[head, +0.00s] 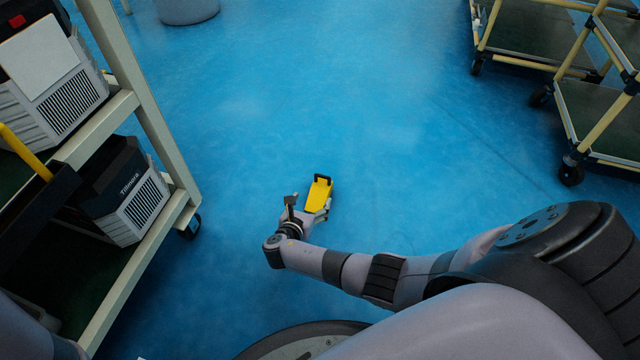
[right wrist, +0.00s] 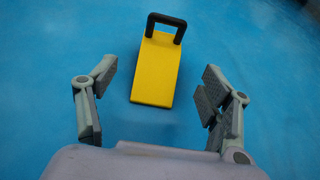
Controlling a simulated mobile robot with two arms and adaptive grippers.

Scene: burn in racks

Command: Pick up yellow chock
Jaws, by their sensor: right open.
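The yellow chock (head: 319,194) lies on the blue floor near the middle of the head view, with a black handle at its far end. In the right wrist view the chock (right wrist: 157,72) is ahead, with its handle away from me. My right gripper (head: 308,207) is just short of the chock. Its open fingers (right wrist: 152,95) are spread to either side of the near end, apart from it, with nothing between them. My left gripper is not in view.
A rack (head: 150,115) with grey-and-black units stands close on the left. Wheeled carts with yellow frames (head: 604,128) stand at the upper right. A grey round object (head: 188,8) is at the top. The floor around the chock is clear.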

